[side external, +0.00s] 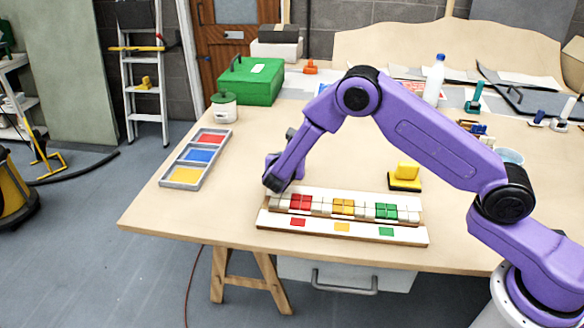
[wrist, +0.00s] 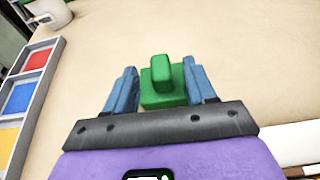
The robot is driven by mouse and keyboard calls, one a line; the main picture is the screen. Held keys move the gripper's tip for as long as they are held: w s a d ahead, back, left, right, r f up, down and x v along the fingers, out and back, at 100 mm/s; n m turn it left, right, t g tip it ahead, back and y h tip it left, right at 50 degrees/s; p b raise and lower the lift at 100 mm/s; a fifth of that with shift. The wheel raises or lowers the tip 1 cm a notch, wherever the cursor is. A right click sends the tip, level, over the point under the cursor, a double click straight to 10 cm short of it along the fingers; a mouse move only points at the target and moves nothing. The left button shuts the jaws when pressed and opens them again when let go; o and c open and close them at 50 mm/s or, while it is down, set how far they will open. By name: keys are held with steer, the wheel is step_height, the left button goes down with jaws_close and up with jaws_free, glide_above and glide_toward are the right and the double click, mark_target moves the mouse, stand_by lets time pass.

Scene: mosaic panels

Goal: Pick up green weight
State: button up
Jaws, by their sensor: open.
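The green weight (wrist: 163,90), a block with an upright handle on top, stands between the two blue fingers of my gripper (wrist: 160,68) in the wrist view. The fingers are open, one on each side of it. The right finger looks very close to the block; I cannot tell whether it touches. In the side view my gripper (side external: 277,178) is low over the table, behind the left end of the mosaic panel. The green weight is not visible there, hidden by my gripper and arm.
The mosaic panel (side external: 341,230) with red, yellow and green tiles lies at the table's front. A tray (side external: 192,182) with red, blue and yellow compartments lies to the left. A yellow weight (side external: 405,178) stands to the right. A green box (side external: 249,83) stands behind.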

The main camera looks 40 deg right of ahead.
steer(key=x, duration=0.3)
steer(key=shift+s, duration=0.1)
jaws_close()
